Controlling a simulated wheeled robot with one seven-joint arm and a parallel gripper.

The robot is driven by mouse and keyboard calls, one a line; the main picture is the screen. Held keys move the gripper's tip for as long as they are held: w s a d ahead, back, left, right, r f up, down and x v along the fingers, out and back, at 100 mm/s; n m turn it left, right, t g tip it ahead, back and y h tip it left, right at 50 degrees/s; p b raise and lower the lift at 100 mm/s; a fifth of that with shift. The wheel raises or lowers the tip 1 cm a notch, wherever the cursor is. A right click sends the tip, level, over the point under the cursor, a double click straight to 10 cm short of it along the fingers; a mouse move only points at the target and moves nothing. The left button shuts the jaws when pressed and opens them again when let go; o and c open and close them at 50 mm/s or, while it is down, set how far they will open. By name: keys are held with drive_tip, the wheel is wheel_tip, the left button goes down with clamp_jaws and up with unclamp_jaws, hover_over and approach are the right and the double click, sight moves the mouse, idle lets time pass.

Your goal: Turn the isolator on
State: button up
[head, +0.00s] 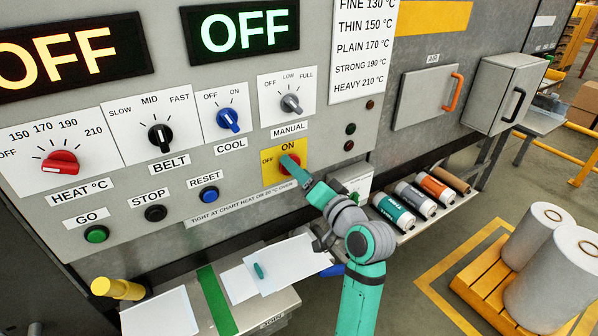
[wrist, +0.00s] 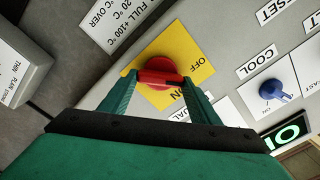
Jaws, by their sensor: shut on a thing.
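The isolator is a red rotary knob on a yellow plate (head: 270,153) marked ON at the top and OFF at the left in the head view. In the wrist view the red knob (wrist: 172,68) stands between my fingertips, with the yellow plate (wrist: 200,48) behind it. My gripper (head: 287,162) reaches in from the lower right and covers most of the knob in the head view. In the wrist view my gripper (wrist: 160,77) is shut on the knob's red handle, one finger on each side. Whether the handle points to ON or OFF I cannot tell.
Two displays read OFF, one green (head: 243,30) and one amber (head: 65,55). Nearby are the manual knob (head: 291,103), the blue cool knob (head: 229,119) and the blue reset button (head: 209,194).

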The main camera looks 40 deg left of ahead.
drive_tip(key=shift+w+f+m, duration=0.1)
drive_tip(key=shift+m, duration=1.85)
drive_tip(key=shift+f+m, duration=0.1)
drive_tip(key=shift+m, duration=2.15)
drive_tip(key=o, duration=1)
drive_tip(key=shift+o, duration=0.2)
